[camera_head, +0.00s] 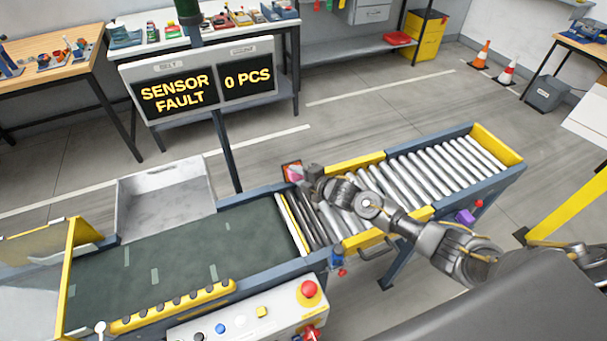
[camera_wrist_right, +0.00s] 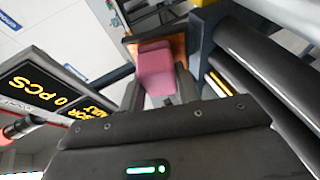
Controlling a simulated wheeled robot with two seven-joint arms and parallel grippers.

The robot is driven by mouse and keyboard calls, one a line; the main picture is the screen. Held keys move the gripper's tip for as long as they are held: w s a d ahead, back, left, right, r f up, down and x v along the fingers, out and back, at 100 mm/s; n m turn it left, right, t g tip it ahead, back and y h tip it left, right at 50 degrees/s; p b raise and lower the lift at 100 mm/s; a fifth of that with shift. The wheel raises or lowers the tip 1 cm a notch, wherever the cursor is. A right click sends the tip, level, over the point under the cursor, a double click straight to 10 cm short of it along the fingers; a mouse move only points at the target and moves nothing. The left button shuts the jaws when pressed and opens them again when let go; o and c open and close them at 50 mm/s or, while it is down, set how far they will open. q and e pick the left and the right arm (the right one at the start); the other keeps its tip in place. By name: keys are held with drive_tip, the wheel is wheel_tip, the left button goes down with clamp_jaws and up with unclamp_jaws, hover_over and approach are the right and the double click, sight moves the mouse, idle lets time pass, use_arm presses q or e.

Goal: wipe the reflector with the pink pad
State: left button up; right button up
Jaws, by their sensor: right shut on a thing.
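My right gripper (camera_head: 303,175) is at the far rail of the conveyor, where the belt meets the rollers. It is shut on the pink pad (camera_wrist_right: 155,72), which sticks out ahead of the fingers in the right wrist view. The pad also shows as a small pink patch (camera_head: 296,174) in the head view. Right behind the pad is the orange-brown reflector (camera_wrist_right: 178,44), its middle covered by the pad. Its edge shows in the head view (camera_head: 286,169). The pad looks against or very close to the reflector; I cannot tell whether they touch. My left gripper is not in view.
The green belt (camera_head: 180,262) lies left of the metal rollers (camera_head: 430,170). A sign reading SENSOR FAULT (camera_head: 180,95) stands on a post behind the belt. A grey bin (camera_head: 165,205) sits at the far side. A control box (camera_head: 250,318) with a red button is at the near side.

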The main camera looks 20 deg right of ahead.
drive_tip(key=shift+a, duration=0.4)
drive_tip(key=shift+a, duration=0.15)
drive_tip(key=shift+s+a, duration=0.15)
drive_tip(key=shift+a, duration=1.45)
drive_tip(key=shift+d, duration=0.1)
drive_tip(key=shift+s+r+p, duration=0.25)
drive_tip(key=shift+s+p, duration=0.1)
drive_tip(key=shift+p, duration=0.35)
drive_tip(key=s+p, duration=0.1)
drive_tip(key=s+r+p, duration=0.1)
drive_tip(key=s+p, duration=0.1)
drive_tip(key=shift+s+d+r, duration=0.15)
drive_tip(key=shift+s+r, duration=0.05)
drive_tip(key=shift+s, duration=0.1)
drive_tip(key=shift+s+p, duration=0.4)
drive_tip(key=shift+s, duration=0.25)
